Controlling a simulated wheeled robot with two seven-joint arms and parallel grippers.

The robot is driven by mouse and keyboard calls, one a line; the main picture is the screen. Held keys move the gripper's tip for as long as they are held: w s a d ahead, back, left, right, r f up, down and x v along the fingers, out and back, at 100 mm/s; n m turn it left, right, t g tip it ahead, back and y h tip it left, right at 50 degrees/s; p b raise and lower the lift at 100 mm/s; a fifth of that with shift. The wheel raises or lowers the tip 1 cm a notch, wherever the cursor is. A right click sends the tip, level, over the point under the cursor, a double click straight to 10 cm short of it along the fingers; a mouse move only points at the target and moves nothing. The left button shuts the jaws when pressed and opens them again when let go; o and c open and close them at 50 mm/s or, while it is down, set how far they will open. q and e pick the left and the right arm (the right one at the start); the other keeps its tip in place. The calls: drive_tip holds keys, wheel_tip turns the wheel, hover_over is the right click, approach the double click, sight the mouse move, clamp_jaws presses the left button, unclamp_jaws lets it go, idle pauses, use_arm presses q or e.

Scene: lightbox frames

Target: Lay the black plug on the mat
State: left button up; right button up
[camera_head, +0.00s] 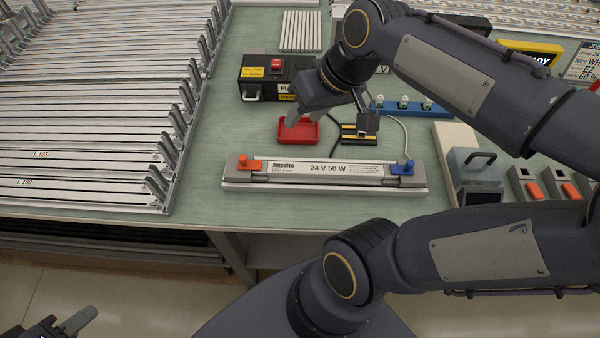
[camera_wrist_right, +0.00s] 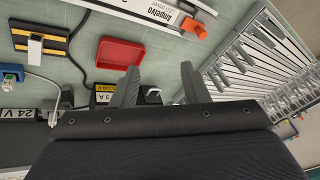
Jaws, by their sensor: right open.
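The mat (camera_head: 347,127) is black with yellow stripes and lies right of a red tray (camera_head: 283,134). It also shows in the right wrist view (camera_wrist_right: 20,31). A dark-topped block (camera_head: 368,123) stands on it. I cannot pick out the black plug for certain. A black cable (camera_wrist_right: 77,62) runs past the mat toward the black box's yellow-labelled front, where my finger and the view angle hide its end. My right gripper (camera_head: 303,118) is open and empty above the red tray, left of the mat. My left gripper (camera_head: 75,322) shows only partly at the bottom left corner.
The black box (camera_head: 262,72) with a red switch stands behind the tray. A long driver unit (camera_head: 325,168) lies along the front. Racked strips (camera_head: 90,110) fill the left. A blue terminal strip (camera_head: 412,107) and a grey handled box (camera_head: 474,175) stand right.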

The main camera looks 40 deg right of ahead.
drive_tip(key=s+a+f+t+y, duration=0.1)
drive_tip(key=s+a+f, duration=0.4)
drive_tip(key=s+a, duration=0.2)
drive_tip(key=shift+f, duration=0.35)
